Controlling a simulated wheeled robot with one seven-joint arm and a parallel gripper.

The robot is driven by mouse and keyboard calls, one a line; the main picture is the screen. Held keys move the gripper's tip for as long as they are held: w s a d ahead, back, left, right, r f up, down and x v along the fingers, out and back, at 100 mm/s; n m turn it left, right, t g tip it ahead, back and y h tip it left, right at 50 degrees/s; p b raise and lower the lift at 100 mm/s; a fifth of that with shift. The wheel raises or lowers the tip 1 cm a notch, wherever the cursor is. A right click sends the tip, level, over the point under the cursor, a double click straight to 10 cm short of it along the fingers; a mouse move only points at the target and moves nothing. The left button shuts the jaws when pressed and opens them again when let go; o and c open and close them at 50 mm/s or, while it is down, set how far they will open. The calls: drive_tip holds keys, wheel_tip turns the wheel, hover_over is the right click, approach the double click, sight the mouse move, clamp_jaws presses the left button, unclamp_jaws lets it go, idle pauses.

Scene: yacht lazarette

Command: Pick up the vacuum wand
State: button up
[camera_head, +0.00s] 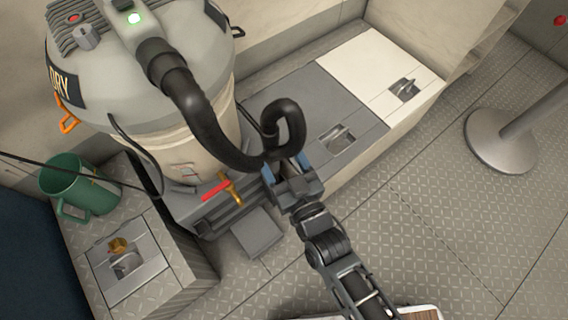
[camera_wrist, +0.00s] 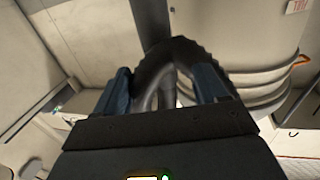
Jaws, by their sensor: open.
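The grey and cream vacuum (camera_head: 150,70) stands at the upper left in the head view. Its black ribbed hose (camera_head: 195,105) runs down from the top and curls into a loop beside my gripper (camera_head: 287,167). I cannot make out a wand separate from this hose. In the wrist view, my gripper (camera_wrist: 164,85) is open, with its blue fingers on either side of the dark curved hose (camera_wrist: 178,55). Whether the fingers touch it I cannot tell. The gripper hides part of the hose's lower end.
A green mug (camera_head: 72,190) stands on the left locker. A red-handled item (camera_head: 215,188) lies near my gripper's left side. Latched lockers with a grey lid (camera_head: 310,100) and a white lid (camera_head: 370,60) lie behind. A round-based post (camera_head: 502,140) stands right. The patterned floor between is clear.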

sight(266, 130)
drive_tip(key=x, duration=0.2)
drive_tip(key=shift+w, duration=0.35)
drive_tip(key=shift+b+x, duration=0.4)
drive_tip(key=shift+x, duration=2.35)
drive_tip(key=shift+s+a+r, duration=0.1)
drive_tip(key=shift+c, duration=0.3)
drive_tip(key=c, duration=1)
drive_tip(key=shift+r, duration=0.15)
wheel_tip(266, 130, up, 28)
drive_tip(key=p, duration=1.4)
